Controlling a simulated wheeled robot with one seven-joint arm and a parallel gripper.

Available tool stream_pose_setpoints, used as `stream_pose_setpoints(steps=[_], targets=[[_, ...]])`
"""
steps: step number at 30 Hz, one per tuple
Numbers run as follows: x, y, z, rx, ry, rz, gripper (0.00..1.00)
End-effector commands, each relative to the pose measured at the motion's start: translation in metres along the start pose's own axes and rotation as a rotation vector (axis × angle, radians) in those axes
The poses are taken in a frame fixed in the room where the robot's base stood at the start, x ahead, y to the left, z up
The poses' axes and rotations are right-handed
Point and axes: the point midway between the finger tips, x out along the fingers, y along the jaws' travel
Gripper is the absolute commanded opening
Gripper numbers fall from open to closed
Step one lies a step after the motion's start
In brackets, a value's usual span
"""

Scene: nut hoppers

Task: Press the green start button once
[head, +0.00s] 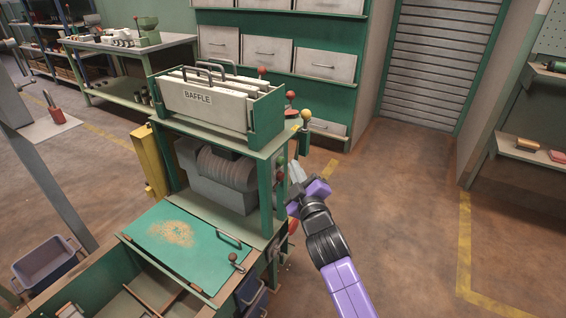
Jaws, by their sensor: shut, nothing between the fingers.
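The machine is a green frame (267,200) with a grey ribbed drum housing (222,172) inside. My gripper (294,168) is at the right side of the frame, close to its front right post, with its pale fingers pointing up and away from me. The fingers look shut and hold nothing. Small reddish parts show on the post beside the fingers. Whether the fingertips touch the post is not clear.
A rack of panels labelled BAFFLE (197,98) sits on top of the frame. Levers with red and yellow knobs (307,114) stand near its right corner. A green tray lid (190,243) lies in front. Floor to the right (410,210) is clear up to the shutter (430,65).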

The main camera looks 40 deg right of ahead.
Motion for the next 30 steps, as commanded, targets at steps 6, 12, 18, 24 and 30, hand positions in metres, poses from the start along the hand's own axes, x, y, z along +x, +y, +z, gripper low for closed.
stream_pose_setpoints(steps=[6,12,18,24,30], targets=[[0.0029,-0.0034,-0.0017,0.000,0.001,-0.001,0.00],[0.0062,-0.0044,-0.0046,-0.001,0.000,0.000,0.00],[0.0060,-0.0041,-0.0046,0.000,0.000,0.000,0.00],[0.0066,-0.0047,-0.0049,0.000,0.000,0.000,0.00],[0.0081,-0.0059,-0.0058,0.000,0.001,0.000,0.00]])
